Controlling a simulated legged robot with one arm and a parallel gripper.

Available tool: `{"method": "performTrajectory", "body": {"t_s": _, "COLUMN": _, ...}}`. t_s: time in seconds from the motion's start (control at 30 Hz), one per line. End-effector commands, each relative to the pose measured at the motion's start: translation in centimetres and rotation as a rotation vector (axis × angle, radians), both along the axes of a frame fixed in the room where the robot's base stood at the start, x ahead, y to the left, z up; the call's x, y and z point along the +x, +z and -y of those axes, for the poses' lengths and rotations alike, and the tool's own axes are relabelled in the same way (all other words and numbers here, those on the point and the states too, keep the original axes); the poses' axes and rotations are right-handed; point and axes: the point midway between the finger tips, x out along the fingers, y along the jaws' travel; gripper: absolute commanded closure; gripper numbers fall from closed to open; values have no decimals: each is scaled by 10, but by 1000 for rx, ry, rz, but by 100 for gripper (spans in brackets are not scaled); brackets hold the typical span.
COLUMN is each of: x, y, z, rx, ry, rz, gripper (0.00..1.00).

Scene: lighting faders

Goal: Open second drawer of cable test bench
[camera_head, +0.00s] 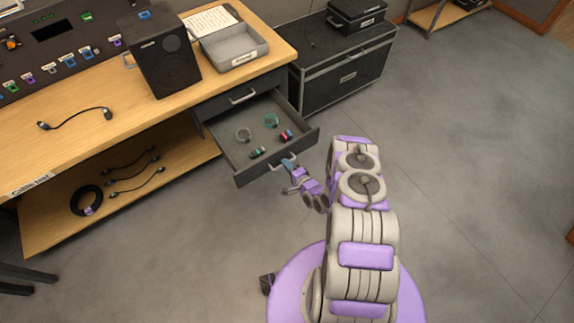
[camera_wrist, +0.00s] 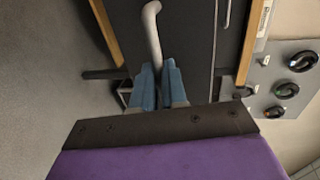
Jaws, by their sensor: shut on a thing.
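The wooden-topped cable test bench (camera_head: 120,120) stands at the left in the head view. Its lower drawer (camera_head: 243,176) is pulled out, with several coiled cables and small bundles inside. The upper drawer (camera_head: 228,103) above it is closed. My gripper (camera_head: 289,163) is at the pulled-out drawer's front handle. In the wrist view, its blue fingers (camera_wrist: 159,88) are shut on the pale bar handle (camera_wrist: 152,30). The fingers hide part of the handle.
A black speaker (camera_head: 165,60) and a grey tray (camera_head: 232,45) stand on the bench top. A dark case (camera_head: 345,75) sits on the floor right of the drawers. The lower shelf (camera_head: 60,220) holds cables. The floor at right is clear.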

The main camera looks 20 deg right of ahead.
Motion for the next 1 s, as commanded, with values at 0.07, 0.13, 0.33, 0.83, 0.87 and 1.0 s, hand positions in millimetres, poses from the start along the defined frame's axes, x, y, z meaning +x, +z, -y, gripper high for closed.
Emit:
{"method": "performTrajectory", "body": {"t_s": 0.07, "x": -2, "y": -3, "z": 0, "rx": 0, "ry": 1, "rz": -8, "gripper": 100}}
{"method": "performTrajectory", "body": {"t_s": 0.13, "x": -2, "y": -3, "z": 0, "rx": 0, "ry": 1, "rz": -8, "gripper": 100}}
{"method": "performTrajectory", "body": {"t_s": 0.33, "x": -2, "y": -2, "z": 0, "rx": 1, "ry": 1, "rz": -5, "gripper": 68}}
{"method": "performTrajectory", "body": {"t_s": 0.83, "x": -19, "y": 4, "z": 7, "rx": 0, "ry": -4, "rz": -6, "gripper": 63}}
{"method": "performTrajectory", "body": {"t_s": 0.87, "x": -24, "y": 5, "z": 9, "rx": 1, "ry": -5, "rz": -8, "gripper": 63}}
{"method": "performTrajectory", "body": {"t_s": 1.0, "x": -51, "y": 11, "z": 18, "rx": 2, "ry": -5, "rz": -8, "gripper": 63}}
